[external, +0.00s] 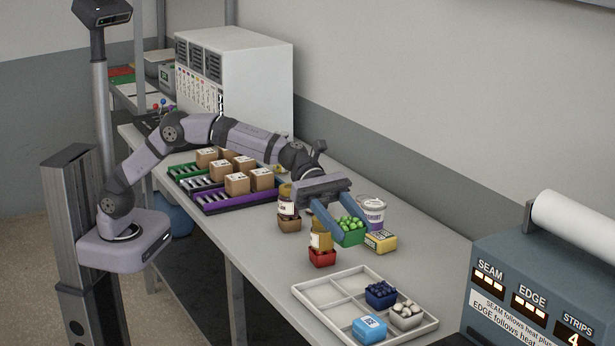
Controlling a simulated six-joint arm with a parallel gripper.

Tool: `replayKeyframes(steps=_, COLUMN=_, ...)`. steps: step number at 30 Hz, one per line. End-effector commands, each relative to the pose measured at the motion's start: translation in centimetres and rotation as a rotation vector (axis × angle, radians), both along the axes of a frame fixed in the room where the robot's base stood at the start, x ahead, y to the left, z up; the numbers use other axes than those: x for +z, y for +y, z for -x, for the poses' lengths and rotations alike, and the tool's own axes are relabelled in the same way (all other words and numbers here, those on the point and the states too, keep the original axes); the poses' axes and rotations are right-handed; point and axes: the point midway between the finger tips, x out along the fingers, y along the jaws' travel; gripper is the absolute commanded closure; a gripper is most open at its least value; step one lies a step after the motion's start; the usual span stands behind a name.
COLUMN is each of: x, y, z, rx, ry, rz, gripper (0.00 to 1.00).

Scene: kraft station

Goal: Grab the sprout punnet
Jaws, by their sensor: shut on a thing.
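The sprout punnet (351,238) is a green tub heaped with round green sprouts, right of centre on the bench in the external view. My gripper (343,221) reaches down over it from the upper left. Its blue-grey fingers are closed on the punnet, with one finger along its left side.
A white tub (371,211) and a yellow box (380,241) stand close on the right. A red punnet (322,257) and a brown punnet (289,223) stand left. A divided tray (340,293) holds blueberries (381,293), mushrooms (407,314) and a blue pack (369,329). Cartons (237,183) stand behind.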

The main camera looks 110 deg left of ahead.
Motion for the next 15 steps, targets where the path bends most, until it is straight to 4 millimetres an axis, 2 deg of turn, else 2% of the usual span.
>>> replayKeyframes(steps=1, x=1.7, y=0.0, z=0.0, rx=-0.001, ry=-0.006, rz=-0.001, gripper=0.77)
replayKeyframes(steps=6, x=5.0, y=0.0, z=0.0, rx=-0.001, ry=-0.003, rz=0.001, gripper=0.77)
replayKeyframes(steps=10, x=6.8, y=0.0, z=0.0, rx=0.0, ry=-0.001, rz=0.001, gripper=0.77)
replayKeyframes(steps=15, x=8.0, y=0.0, z=0.0, rx=-0.001, ry=0.0, rz=0.001, gripper=0.77)
